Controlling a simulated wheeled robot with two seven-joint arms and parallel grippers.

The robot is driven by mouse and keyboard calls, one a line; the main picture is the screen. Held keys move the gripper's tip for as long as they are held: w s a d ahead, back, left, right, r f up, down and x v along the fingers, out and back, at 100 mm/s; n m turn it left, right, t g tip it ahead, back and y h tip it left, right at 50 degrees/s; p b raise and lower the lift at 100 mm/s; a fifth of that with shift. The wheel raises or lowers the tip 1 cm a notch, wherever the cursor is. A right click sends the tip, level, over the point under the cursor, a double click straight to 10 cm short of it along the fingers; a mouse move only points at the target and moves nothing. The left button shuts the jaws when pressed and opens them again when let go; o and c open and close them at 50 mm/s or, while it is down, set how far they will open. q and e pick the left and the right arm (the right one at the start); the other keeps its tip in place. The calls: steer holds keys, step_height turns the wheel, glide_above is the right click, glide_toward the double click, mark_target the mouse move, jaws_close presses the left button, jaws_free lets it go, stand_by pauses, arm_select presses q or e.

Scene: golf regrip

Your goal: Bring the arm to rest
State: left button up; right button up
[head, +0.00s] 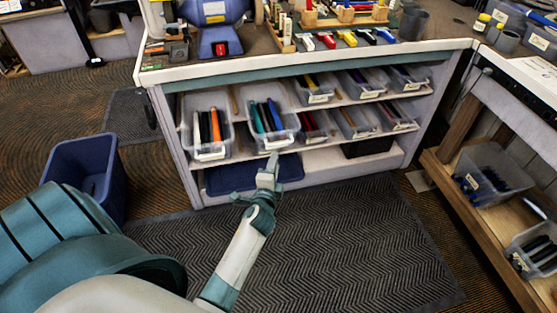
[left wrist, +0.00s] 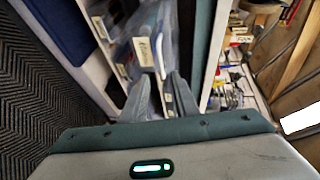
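My left arm reaches up from the bottom of the head view, with the left gripper (head: 269,168) in front of the lower shelf of the workbench. In the left wrist view the two grey fingers of the left gripper (left wrist: 161,95) stand apart with a gap between them. Nothing shows held in the gap; a clear bin with a white label (left wrist: 144,51) shows beyond it. My right gripper is in neither view.
The workbench (head: 170,163) has clear bins (head: 205,148) of grips on its shelves. A blue waste bin (head: 82,160) stands at left, a wooden-shelved bench (head: 455,180) at right. The dark mat (head: 350,235) is clear.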

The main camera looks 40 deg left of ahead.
arm_select(q)
steer(key=s+d+f+n+g+h, duration=0.15)
steer(key=s+d+f, duration=0.3)
steer(key=f, duration=0.45)
steer(key=s+d+f+n+g+h, duration=0.1)
steer(key=s+d+f+h, duration=0.3)
steer(key=f, duration=0.5)
steer(key=s+d+f+n+g+h, duration=0.1)
steer(key=s+d+f+g, duration=0.1)
steer(key=s+d+f, duration=0.45)
steer(key=s+d+f+n+g+h, duration=0.1)
steer(key=s+d+f+n+g, duration=0.1)
steer(key=s+f, duration=0.7)
steer(key=s+d+f+n+g+h, duration=0.1)
steer(key=s+d+f+n, duration=0.3)
steer(key=s+f, duration=0.5)
steer(key=s+g, duration=0.1)
steer(key=s, duration=0.2)
steer(key=shift+s+f, duration=0.15)
steer(key=shift+s, duration=0.25)
